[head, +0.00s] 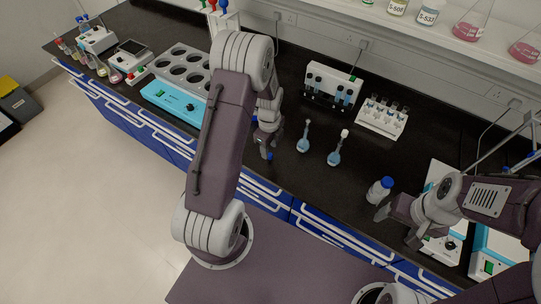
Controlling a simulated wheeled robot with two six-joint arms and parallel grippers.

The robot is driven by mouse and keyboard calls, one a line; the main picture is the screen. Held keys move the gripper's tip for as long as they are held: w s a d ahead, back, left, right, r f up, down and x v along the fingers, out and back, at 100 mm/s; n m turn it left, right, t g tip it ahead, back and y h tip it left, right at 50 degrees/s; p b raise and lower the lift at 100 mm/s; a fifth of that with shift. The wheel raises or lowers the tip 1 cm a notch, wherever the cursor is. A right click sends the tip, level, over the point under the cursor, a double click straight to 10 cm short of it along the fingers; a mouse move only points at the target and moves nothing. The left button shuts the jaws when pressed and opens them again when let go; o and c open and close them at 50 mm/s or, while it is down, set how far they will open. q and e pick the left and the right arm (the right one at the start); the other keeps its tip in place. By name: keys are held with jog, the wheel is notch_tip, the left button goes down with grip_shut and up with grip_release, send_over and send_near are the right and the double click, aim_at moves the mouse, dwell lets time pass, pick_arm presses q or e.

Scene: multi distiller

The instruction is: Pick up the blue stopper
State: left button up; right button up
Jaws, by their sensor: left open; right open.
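Two small flasks with blue liquid stand upright on the black bench. The left flask (303,144) has a small bluish-grey stopper (308,123) in its neck. The right flask (335,157) has a white stopper (344,133). My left gripper (268,150) is open and points down just left of the left flask, apart from it. Its arm hides part of the bench behind it. My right gripper (396,226) is open at the right, close to the bench's front edge and below a white bottle with a blue cap (380,190).
A tube rack (333,86) and a white rack (382,117) stand behind the flasks. A blue-based multi-position heater (176,99) is at left. White instruments (440,247) stand at right. The bench between the flasks and the bottle is clear.

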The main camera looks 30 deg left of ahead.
aim_at(271, 155)
pick_arm(q)
jog(key=shift+w+f, duration=0.95)
jog(key=shift+f, duration=0.3)
jog(key=shift+w+a+f, duration=0.15)
jog(key=shift+w+f, duration=0.1)
jog(key=f+p, duration=0.1)
jog(key=s+f, duration=0.1)
jog(key=f, duration=0.1)
jog(key=shift+s+f+p, duration=0.15)
jog(key=shift+f+p, duration=0.05)
jog(key=shift+p, duration=0.15)
jog(key=shift+f, duration=0.35)
jog(key=shift+w+f, duration=0.3)
jog(key=shift+w, duration=0.05)
jog(key=c, duration=0.7)
jog(key=shift+s+r, duration=0.15)
jog(key=shift+s, duration=0.05)
grip_shut()
pick_arm(e)
jog(key=shift+w+a+r, duration=0.2)
jog(key=shift+w+r, duration=0.45)
jog(key=shift+r, duration=0.1)
